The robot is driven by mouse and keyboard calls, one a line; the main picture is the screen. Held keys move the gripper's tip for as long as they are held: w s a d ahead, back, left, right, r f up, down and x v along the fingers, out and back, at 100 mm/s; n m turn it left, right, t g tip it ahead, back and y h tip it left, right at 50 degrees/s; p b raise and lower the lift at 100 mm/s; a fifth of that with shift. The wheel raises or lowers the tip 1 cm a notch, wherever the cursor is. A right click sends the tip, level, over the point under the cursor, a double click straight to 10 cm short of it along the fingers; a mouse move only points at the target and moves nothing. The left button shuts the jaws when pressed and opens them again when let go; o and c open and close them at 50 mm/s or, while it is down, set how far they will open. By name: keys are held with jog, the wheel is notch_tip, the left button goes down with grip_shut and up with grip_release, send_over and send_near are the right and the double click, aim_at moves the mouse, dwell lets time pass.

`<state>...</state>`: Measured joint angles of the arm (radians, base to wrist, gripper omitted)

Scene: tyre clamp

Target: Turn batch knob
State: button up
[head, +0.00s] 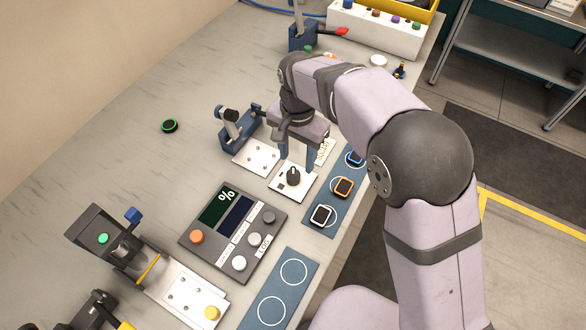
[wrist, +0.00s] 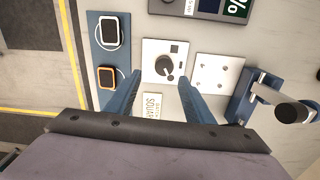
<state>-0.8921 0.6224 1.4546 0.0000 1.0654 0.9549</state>
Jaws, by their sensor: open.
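The batch knob is a dark round knob (head: 293,177) on a small white plate (head: 278,194). In the wrist view the knob (wrist: 164,65) sits on its white plate (wrist: 151,48) just beyond my fingertips, with small dark squares on the plate and a label reading "BATCH SQUARE" below it. My gripper (head: 297,162) is above the knob, pointing down. Its two blue fingers are spread apart and empty; in the wrist view my gripper (wrist: 159,82) straddles the line to the knob. I cannot tell the exact height gap between fingertips and knob.
A blue mat (head: 322,231) with several watches lies to the right of the plate. A white plate with holes (head: 256,157) and a blue clamp (head: 237,130) stand to the left. A control box (head: 233,231) with buttons and displays is in front.

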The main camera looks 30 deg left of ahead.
aim_at(293, 174)
jog(key=shift+s+a, duration=0.2)
jog(key=shift+a, duration=0.25)
jog(key=shift+f+p, duration=1.25)
jog(key=shift+f, duration=2.4)
jog(key=c, duration=1)
